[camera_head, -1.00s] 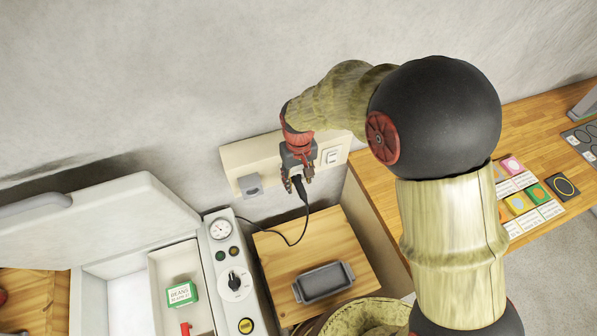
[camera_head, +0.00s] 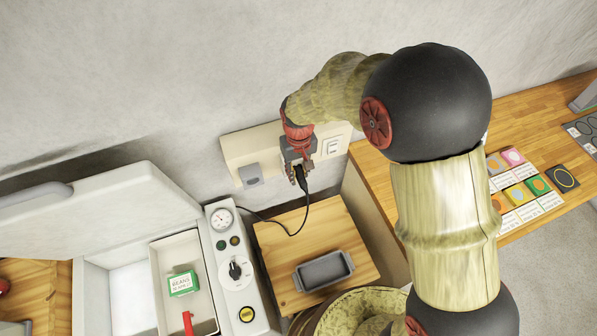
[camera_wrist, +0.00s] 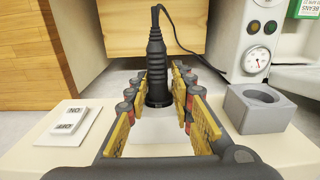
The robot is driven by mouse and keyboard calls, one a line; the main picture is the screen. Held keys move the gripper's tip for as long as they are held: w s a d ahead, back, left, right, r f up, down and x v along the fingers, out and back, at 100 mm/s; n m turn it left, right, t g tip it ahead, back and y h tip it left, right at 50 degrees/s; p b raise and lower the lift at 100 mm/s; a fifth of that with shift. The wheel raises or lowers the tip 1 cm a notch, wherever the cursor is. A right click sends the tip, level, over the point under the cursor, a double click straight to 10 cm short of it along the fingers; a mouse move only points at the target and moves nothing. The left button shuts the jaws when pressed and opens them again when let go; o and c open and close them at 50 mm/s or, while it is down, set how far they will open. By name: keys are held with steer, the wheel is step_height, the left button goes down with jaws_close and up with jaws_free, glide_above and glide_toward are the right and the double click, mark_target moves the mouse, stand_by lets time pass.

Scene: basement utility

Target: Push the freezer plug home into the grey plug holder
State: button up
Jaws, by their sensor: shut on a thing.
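The black freezer plug (camera_wrist: 156,67) stands upright between the fingers of my gripper (camera_wrist: 160,97) in the wrist view, its cord leaving the far end. My gripper (camera_head: 301,178) is shut on it in front of the cream wall board. A white plate (camera_wrist: 165,137) lies below the plug; I cannot tell whether the plug's face touches it. The grey plug holder (camera_wrist: 261,108) is a block with a round, empty opening, right of my gripper in the wrist view. In the head view the holder (camera_head: 250,176) is left of my gripper, apart from the plug.
A switch (camera_wrist: 68,122) sits on the board on the other side of the plug. The cord (camera_head: 300,222) runs to the freezer's panel (camera_head: 232,250). A dark tray (camera_head: 323,270) rests on the wooden surface below. The raised freezer lid (camera_head: 110,215) is at left.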

jaws_close()
steer(key=shift+d, duration=0.1)
steer(key=shift+s+d, duration=0.55)
steer(key=shift+s, duration=0.25)
steer(key=shift+s+d, duration=0.25)
steer(key=shift+s, duration=0.35)
steer(key=shift+s+d, duration=0.25)
steer(key=shift+s, duration=0.35)
steer(key=shift+s+d, duration=0.25)
steer(key=shift+s, duration=0.35)
steer(key=shift+s+a, duration=0.1)
steer(key=s+a, duration=0.9)
steer(key=a, duration=0.2)
steer(key=shift+w+a, duration=0.3)
steer(key=shift+w, duration=0.4)
steer(key=shift+w+a, duration=0.35)
steer(key=shift+w, duration=0.35)
steer(key=shift+w+a, duration=0.3)
steer(key=shift+w, duration=0.4)
